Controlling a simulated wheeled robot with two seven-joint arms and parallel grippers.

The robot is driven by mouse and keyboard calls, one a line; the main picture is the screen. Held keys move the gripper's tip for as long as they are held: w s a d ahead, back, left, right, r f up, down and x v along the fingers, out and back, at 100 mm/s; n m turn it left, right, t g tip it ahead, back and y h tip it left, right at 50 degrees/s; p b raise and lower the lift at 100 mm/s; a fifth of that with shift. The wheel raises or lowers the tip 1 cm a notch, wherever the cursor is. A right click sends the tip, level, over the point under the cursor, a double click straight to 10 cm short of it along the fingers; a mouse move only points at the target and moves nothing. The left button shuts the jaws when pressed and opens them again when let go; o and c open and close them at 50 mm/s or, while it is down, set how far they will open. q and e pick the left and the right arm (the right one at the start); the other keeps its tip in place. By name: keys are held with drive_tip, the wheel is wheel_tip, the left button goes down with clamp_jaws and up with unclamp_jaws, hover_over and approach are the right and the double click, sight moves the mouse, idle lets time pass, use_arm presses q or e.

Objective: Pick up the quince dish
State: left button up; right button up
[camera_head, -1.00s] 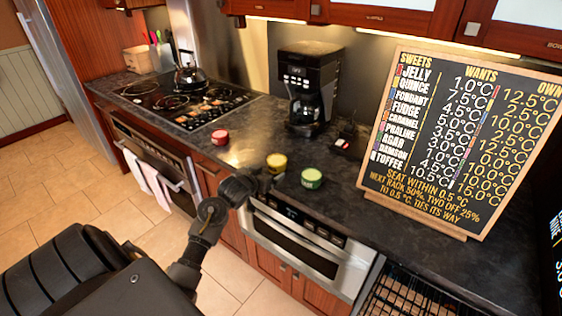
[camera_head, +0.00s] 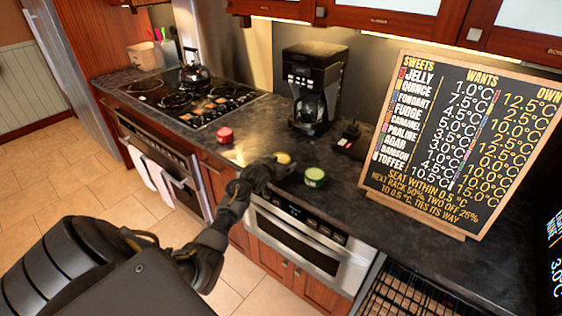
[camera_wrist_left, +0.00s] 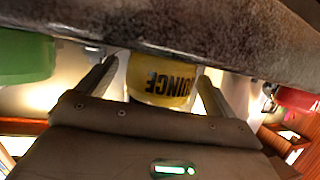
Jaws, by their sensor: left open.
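The quince dish (camera_head: 283,158) is a small yellow dish on the dark counter, partly hidden behind my left gripper (camera_head: 274,166). In the left wrist view, which is upside down, the yellow quince dish (camera_wrist_left: 160,75) shows part of its dark "QUINCE" lettering. My left gripper (camera_wrist_left: 156,68) is open there, with one finger on each side of the dish. I cannot tell whether the fingers touch it. My right gripper is in neither view.
A green dish (camera_head: 314,177) stands close to the right and a red dish (camera_head: 225,135) to the left. The coffee maker (camera_head: 315,88) is behind. A chalkboard (camera_head: 460,140) stands at the right. The drawer-type microwave (camera_head: 298,240) is below the counter edge.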

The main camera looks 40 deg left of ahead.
use_arm(q)
drive_tip(key=shift+w+a+f, duration=0.1)
drive_tip(key=shift+w+f, duration=0.1)
drive_tip(key=shift+w, duration=0.3)
drive_tip(key=c, duration=1.2)
drive_tip(key=shift+c, duration=0.2)
drive_tip(key=shift+r, duration=0.15)
